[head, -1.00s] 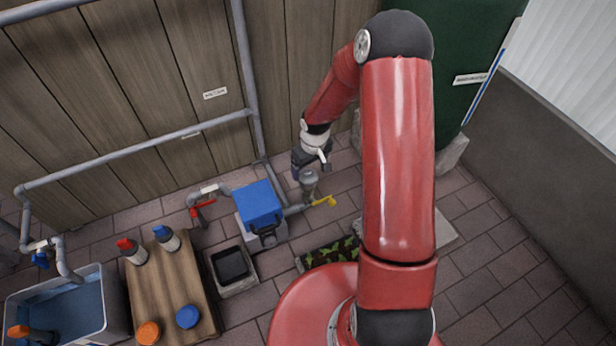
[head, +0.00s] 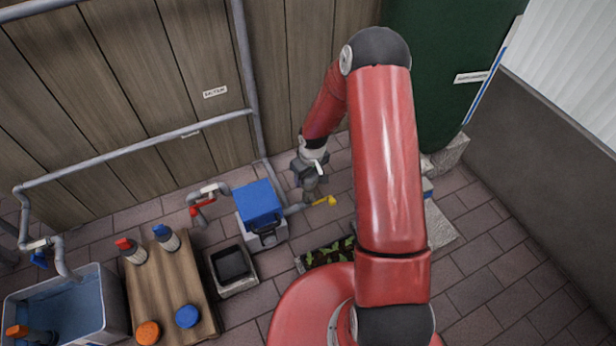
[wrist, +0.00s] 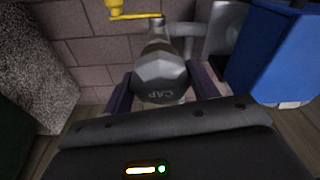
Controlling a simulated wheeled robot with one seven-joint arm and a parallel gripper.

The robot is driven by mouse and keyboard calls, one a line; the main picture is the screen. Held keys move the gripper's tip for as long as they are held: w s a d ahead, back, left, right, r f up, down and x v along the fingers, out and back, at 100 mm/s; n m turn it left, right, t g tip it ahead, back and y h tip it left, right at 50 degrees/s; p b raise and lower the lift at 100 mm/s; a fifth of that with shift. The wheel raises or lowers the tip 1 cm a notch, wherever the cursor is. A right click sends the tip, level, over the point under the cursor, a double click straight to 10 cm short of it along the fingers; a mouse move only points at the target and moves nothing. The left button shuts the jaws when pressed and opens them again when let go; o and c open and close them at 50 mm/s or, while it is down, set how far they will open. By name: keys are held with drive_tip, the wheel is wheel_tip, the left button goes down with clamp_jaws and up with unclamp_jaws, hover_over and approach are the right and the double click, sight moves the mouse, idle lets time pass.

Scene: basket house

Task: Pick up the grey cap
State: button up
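The grey cap (wrist: 160,80), a faceted piece marked CAP, sits on the end of a grey upright pipe in the wrist view. My gripper (wrist: 162,88) has one dark finger on each side of the cap. The fingers are spread, and whether either touches the cap cannot be told. In the head view my gripper (head: 309,181) is right over the top of the pipe and mostly hides the cap.
A blue box (head: 258,203) stands just left of the pipe. A yellow valve handle (head: 324,201) sticks out at the right. A planter (head: 327,254), a black-lined tray (head: 233,267) and a wooden table (head: 172,290) stand nearer. A wooden wall is behind.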

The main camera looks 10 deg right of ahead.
drive_tip(key=shift+c, duration=1)
drive_tip(key=shift+r, duration=0.1)
